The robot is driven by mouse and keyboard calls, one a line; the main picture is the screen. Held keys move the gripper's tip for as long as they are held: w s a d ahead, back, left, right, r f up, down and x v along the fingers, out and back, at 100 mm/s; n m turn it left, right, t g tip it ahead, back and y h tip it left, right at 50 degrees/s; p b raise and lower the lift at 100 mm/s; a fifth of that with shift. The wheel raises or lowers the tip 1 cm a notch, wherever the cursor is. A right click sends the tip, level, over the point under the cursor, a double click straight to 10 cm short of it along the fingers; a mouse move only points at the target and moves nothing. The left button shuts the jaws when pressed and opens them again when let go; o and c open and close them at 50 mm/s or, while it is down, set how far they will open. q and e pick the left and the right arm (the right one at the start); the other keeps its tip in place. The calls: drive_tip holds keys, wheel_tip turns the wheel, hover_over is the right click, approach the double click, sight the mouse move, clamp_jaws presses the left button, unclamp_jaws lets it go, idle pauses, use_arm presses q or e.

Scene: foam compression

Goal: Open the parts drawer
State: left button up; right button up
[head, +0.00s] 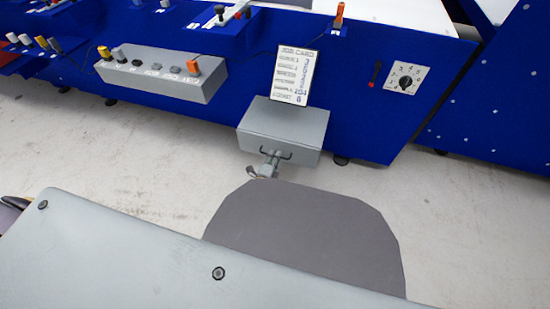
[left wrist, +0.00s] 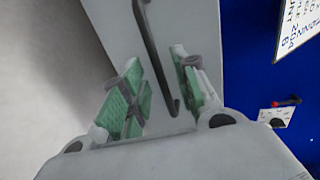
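The parts drawer is a grey box (head: 283,128) on the front of the blue machine, below the job card; it looks closed. Its black bar handle (head: 281,154) is on the front face. My left gripper (head: 268,160) is at the handle's left part in the head view. In the left wrist view, the drawer's grey front (left wrist: 200,25) fills the middle, and the black handle (left wrist: 153,45) runs between the two green-padded fingers of my left gripper (left wrist: 160,83). The fingers are apart, with visible gaps to the handle. My right gripper is not in view.
A job card (head: 293,76) stands just above the drawer. A grey button box (head: 160,75) is to the left, and a dial plate (head: 407,76) with a red-tipped lever (head: 375,73) is to the right. The pale floor (head: 150,155) before the drawer is clear.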

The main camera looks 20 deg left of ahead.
use_arm(q)
drive_tip(key=shift+b+x, duration=0.5)
drive_tip(key=shift+x, duration=0.3)
clamp_jaws()
